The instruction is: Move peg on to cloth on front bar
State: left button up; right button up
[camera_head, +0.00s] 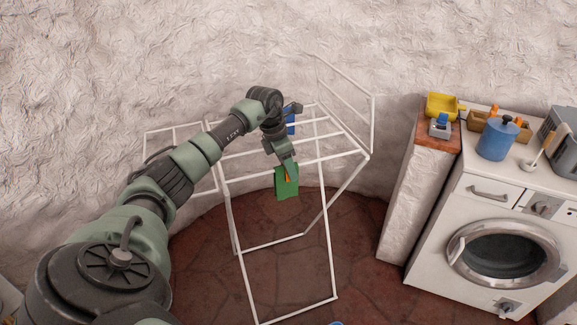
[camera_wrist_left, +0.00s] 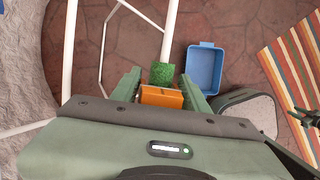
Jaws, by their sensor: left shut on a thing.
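My left gripper (camera_head: 285,163) is at the front bar of the white drying rack and is shut on an orange peg (camera_head: 288,178). The peg also shows between the fingers in the left wrist view (camera_wrist_left: 161,97). A green cloth (camera_head: 287,188) hangs on the front bar, right at the peg. In the left wrist view the cloth (camera_wrist_left: 162,73) shows just beyond the peg. I cannot tell whether the peg's jaws are around the cloth and bar. A dark green pronged part (camera_wrist_left: 306,118) at the wrist view's right edge looks like my right gripper.
The white rack (camera_head: 331,240) stands on red stone tiles near a rough wall. A blue cloth (camera_head: 291,123) hangs further back on it. A blue bin (camera_wrist_left: 205,66) and a striped rug (camera_wrist_left: 283,64) lie on the floor. A washing machine (camera_head: 465,210) stands at the right.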

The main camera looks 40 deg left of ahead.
pick_arm(q)
jog(key=o, duration=1.4)
